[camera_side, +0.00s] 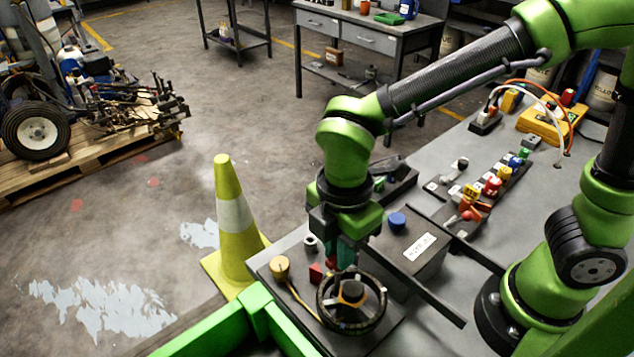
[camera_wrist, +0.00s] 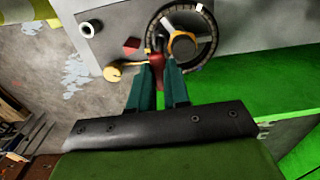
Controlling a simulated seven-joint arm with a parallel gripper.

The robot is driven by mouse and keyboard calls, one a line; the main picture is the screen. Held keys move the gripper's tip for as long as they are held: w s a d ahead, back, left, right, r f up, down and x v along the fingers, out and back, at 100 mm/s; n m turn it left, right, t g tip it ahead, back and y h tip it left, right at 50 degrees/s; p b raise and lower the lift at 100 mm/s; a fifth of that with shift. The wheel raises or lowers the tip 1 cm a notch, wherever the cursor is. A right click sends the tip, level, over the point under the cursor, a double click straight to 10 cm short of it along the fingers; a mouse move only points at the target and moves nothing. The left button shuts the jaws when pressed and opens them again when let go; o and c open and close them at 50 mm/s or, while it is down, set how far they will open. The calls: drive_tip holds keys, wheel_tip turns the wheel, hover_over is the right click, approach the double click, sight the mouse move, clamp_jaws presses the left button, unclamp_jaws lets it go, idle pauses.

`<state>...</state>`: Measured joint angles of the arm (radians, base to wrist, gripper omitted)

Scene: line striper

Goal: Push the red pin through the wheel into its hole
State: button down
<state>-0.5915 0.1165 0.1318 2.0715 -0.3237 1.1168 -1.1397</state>
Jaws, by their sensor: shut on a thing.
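The black wheel (camera_side: 328,310) lies on the grey plate at the front of the bench, with an orange-and-black hub (camera_side: 351,291) in its middle. It also shows at the top of the wrist view (camera_wrist: 208,22). My gripper (camera_side: 345,262) points down at the wheel's rear edge. In the wrist view its teal fingers (camera_wrist: 158,68) are shut on the red pin (camera_wrist: 156,61). The pin's far end is by a dark part beside the hub. I cannot tell whether it is in the wheel, and its hole is hidden.
A labelled dark box with a blue knob (camera_side: 397,220) stands close right. A yellow cone (camera_side: 236,240) is beyond the bench's edge.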

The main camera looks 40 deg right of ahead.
drive_tip(key=shift+f, duration=0.45)
drive_tip(key=c, duration=0.7)
unclamp_jaws()
drive_tip(key=shift+r, duration=0.1)
drive_tip(key=shift+r, duration=3.45)
